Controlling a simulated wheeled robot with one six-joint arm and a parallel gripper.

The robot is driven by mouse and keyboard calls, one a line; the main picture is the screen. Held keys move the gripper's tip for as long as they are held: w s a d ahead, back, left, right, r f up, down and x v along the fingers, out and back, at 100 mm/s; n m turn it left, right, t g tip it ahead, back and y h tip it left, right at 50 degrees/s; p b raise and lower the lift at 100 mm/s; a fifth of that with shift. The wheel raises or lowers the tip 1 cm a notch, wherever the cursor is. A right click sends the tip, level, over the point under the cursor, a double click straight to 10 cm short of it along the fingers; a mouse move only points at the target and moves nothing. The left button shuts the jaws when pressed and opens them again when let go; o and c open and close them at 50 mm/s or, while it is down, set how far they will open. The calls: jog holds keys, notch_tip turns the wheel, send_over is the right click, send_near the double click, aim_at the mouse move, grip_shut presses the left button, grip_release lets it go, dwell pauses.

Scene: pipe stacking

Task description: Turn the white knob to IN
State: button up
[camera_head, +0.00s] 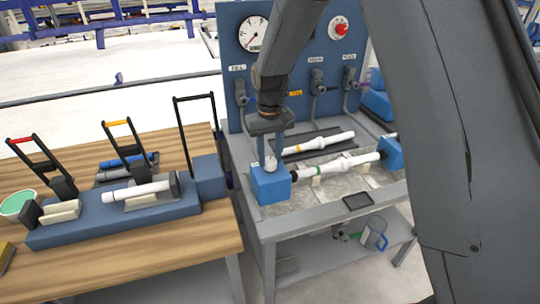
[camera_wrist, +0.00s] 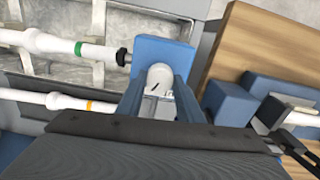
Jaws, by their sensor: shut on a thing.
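The white knob (camera_head: 271,164) sits on top of a blue block (camera_head: 269,188) at the left end of the grey bench. It also shows in the wrist view (camera_wrist: 160,76), with a small dark mark on its face; the lettering is too small to read. My gripper (camera_head: 271,157) points down from above the block. Its two blue fingers are shut on the knob, one on each side, as the wrist view (camera_wrist: 160,88) shows. The fingers hide parts of the knob's sides.
A white pipe with a green ring (camera_head: 335,166) runs right from the block to another blue block (camera_head: 390,153). A white pipe with an orange ring (camera_head: 318,143) lies behind it. A gauge panel (camera_head: 290,45) stands at the back. A wooden table (camera_head: 150,236) with clamps is left.

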aim_at(271, 160)
jog(key=m, duration=0.4)
jog(key=shift+w+r+m, duration=0.1)
jog(key=shift+m, duration=0.2)
jog(key=m, duration=0.4)
jog(key=shift+m+p, duration=0.35)
jog(key=shift+m, duration=0.05)
jog(key=o, duration=1.1)
jog(key=shift+c, duration=0.2)
jog(key=shift+d+r+b, duration=0.1)
jog(key=shift+r+b, duration=1.1)
jog(key=shift+r, duration=2.7)
jog(key=s+d+f+n, duration=0.2)
jog(key=s+d, duration=0.6)
jog(key=s, duration=0.3)
jog(key=s+d+f+n+t+b, duration=0.1)
jog(key=s+d+f+n, duration=0.1)
jog(key=s+d, duration=0.6)
jog(key=s+n, duration=0.1)
jog(key=s, duration=0.2)
jog(key=shift+d+f+n, duration=0.25)
jog(key=shift+n, duration=0.05)
